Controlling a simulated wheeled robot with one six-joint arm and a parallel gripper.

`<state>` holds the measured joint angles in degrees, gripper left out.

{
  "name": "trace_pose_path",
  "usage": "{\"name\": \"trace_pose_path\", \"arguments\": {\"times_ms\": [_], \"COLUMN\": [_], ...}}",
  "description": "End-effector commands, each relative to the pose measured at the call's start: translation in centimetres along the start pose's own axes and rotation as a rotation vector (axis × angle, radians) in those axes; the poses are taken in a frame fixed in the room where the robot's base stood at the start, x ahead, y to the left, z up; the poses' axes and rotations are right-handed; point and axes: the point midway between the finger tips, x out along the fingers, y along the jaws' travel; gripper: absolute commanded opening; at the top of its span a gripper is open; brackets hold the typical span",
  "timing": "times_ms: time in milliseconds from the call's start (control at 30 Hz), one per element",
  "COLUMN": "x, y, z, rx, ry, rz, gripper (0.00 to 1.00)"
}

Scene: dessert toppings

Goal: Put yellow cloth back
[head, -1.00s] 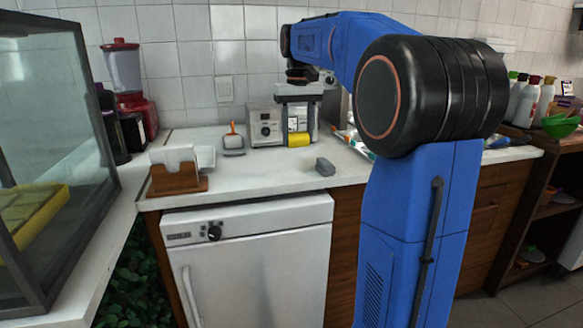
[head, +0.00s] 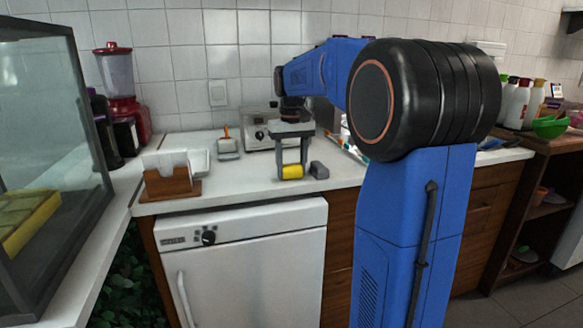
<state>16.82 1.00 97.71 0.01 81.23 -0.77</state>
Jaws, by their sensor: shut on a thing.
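The yellow cloth (head: 292,172) is a small rolled bundle in the middle of the head view, low over the white counter. My gripper (head: 292,171) points down and is shut on the yellow cloth, its two fingers on either side. I cannot tell whether the cloth touches the counter. A small grey block (head: 319,170) lies on the counter just right of the cloth.
A wooden napkin holder (head: 168,184) stands at left on the counter. A white tray (head: 198,163), a small dish with an orange handle (head: 228,147) and a silver appliance (head: 258,135) stand behind. The counter's front edge is close; room is free left of my gripper.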

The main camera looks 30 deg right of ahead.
Motion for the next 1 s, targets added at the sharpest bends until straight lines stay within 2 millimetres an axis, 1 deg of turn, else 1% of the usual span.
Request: {"name": "trace_pose_path", "arguments": {"times_ms": [167,200,233,267,533,667,767,1000], "x": [0.3,0.3,0.2,0.2,0.2,-0.5,-1.7,-6.3], "y": [0.0,0.0,0.0,0.0,0.0,0.0,0.0,0.0], "z": [0.0,0.0,0.0,0.0,0.0,0.0,-0.1,-0.1], "rx": [0.000,0.000,0.000,0.000,0.000,0.000,0.000,0.000], "ry": [0.000,0.000,0.000,0.000,0.000,0.001,0.002,0.003], "rz": [0.000,0.000,0.000,0.000,0.000,0.000,0.000,0.000], "gripper": [0.30,0.57,0.64,0.66,0.66,0.66,0.66,0.66]}}
